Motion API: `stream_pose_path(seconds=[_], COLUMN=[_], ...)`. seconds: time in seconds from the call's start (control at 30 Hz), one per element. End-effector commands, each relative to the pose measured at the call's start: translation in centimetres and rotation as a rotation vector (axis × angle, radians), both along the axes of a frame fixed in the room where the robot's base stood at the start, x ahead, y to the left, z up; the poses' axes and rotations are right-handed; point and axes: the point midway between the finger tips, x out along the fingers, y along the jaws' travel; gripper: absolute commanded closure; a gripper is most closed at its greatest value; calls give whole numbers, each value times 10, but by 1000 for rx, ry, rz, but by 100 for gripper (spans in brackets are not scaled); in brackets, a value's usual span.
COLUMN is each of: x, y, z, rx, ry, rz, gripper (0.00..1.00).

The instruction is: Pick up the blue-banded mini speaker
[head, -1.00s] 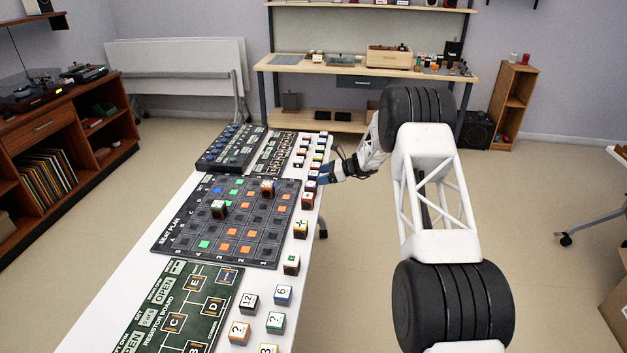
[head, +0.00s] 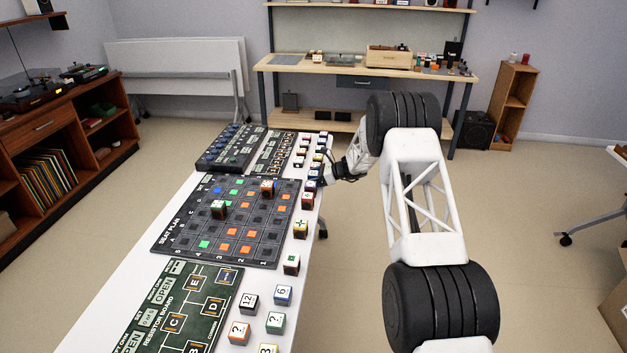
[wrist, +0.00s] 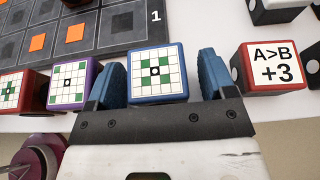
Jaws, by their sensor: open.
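The blue-banded mini speaker (wrist: 157,71) is a small cube with blue sides and a white grid face with green squares and a black dot. In the wrist view it sits between the two blue fingers of my gripper (wrist: 163,80), which is open. One finger stands on each side; a narrow gap shows at the right, and contact at the left is hard to tell. In the head view my gripper (head: 320,181) is at the right edge of the white table (head: 121,256), in the row of small cubes. The speaker is hard to make out there.
A purple cube (wrist: 74,83) stands close outside the left finger, with a red cube (wrist: 19,93) beyond it. A red "A>B +3" cube (wrist: 271,67) is to the right. Open floor is right of the table.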

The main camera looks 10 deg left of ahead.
Motion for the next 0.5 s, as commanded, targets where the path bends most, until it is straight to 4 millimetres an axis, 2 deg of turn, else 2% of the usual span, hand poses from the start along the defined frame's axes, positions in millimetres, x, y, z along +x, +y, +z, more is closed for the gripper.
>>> stream_pose_path(seconds=[0.07, 0.4, 0.5], x=[0, 0, 0], y=[0, 0, 0], z=[0, 0, 0], rx=[0, 0, 0], ry=[0, 0, 0], rz=[0, 0, 0], gripper=[25, 77, 79])
